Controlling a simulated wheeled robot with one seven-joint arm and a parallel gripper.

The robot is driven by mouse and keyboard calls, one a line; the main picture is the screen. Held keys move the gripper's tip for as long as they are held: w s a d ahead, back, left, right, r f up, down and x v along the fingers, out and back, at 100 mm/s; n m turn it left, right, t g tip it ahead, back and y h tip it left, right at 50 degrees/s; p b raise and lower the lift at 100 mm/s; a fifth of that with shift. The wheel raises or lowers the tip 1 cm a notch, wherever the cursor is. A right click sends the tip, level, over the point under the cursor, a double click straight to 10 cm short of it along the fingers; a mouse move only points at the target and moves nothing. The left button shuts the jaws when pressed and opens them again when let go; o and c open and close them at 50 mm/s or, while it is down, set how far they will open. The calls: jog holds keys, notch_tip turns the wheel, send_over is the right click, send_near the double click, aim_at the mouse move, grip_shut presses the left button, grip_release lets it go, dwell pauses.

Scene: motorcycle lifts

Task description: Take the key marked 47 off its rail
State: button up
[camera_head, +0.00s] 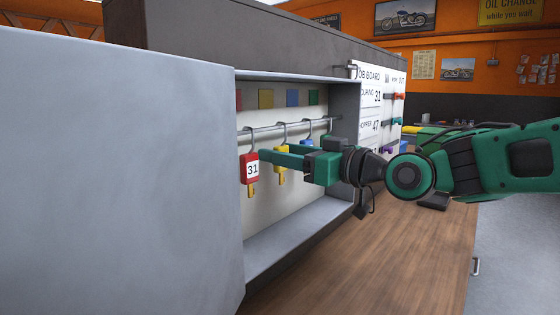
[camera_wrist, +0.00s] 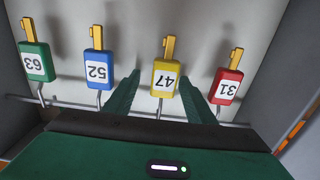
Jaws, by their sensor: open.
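The key marked 47 has a yellow tag (camera_wrist: 165,79) and hangs by a hook from the metal rail (camera_head: 262,131). The wrist view shows the tags upside down. My gripper (camera_wrist: 160,77) is open, with one green finger on each side of the yellow tag and a gap visible on both sides. In the head view my gripper (camera_head: 276,151) reaches into the cabinet from the right, and its fingers partly cover the yellow key (camera_head: 282,152). No finger visibly touches the tag.
The red key 31 (camera_wrist: 229,87) hangs close beside one finger. The blue key 52 (camera_wrist: 98,65) and green key 63 (camera_wrist: 37,62) hang on the other side. The open grey cabinet door (camera_head: 120,170) fills the left. A job board (camera_head: 375,105) stands at right.

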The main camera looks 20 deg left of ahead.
jog(key=c, duration=1.1)
jog(key=shift+r, duration=0.15)
jog(key=shift+r, duration=0.6)
jog(key=v, duration=1.8)
jog(key=shift+r, duration=0.3)
